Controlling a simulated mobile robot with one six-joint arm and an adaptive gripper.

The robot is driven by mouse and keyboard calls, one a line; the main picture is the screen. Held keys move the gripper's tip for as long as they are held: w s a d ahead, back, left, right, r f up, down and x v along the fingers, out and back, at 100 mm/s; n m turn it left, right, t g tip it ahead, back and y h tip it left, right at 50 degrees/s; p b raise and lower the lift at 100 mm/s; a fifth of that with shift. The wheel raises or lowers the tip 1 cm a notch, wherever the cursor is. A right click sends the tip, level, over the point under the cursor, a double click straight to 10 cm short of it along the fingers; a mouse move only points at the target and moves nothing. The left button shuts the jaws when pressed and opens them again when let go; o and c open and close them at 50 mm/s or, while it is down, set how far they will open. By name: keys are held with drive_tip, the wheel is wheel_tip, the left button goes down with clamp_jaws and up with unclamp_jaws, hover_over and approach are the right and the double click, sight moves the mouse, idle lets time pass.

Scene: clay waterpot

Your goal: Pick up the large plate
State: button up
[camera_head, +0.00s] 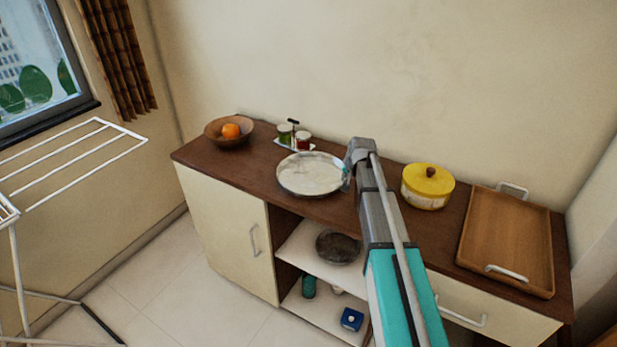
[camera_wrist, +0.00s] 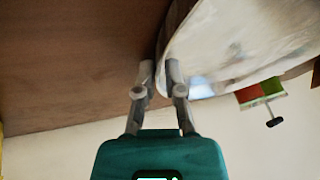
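The large plate (camera_head: 310,174) is round, pale and shallow, and looks level on the brown counter. In the wrist view, the plate (camera_wrist: 235,45) fills the upper right, with its rim running down toward the fingertips. My gripper (camera_head: 347,177) is at the plate's right edge. In the wrist view, the two fingers of my gripper (camera_wrist: 160,70) point at the rim, one on each side of it, with a narrow gap between the tips. I cannot tell whether both fingers touch the rim.
A condiment rack (camera_head: 297,138) stands close behind the plate. A wooden bowl (camera_head: 214,130) with an orange (camera_head: 231,131) is at the left. A yellow-lidded pot (camera_head: 427,187) and a wooden tray (camera_head: 508,240) are at the right. The counter's front edge (camera_head: 270,197) lies close to the plate.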

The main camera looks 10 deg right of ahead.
clamp_jaws()
drive_tip(key=shift+r, duration=0.1)
idle(0.4)
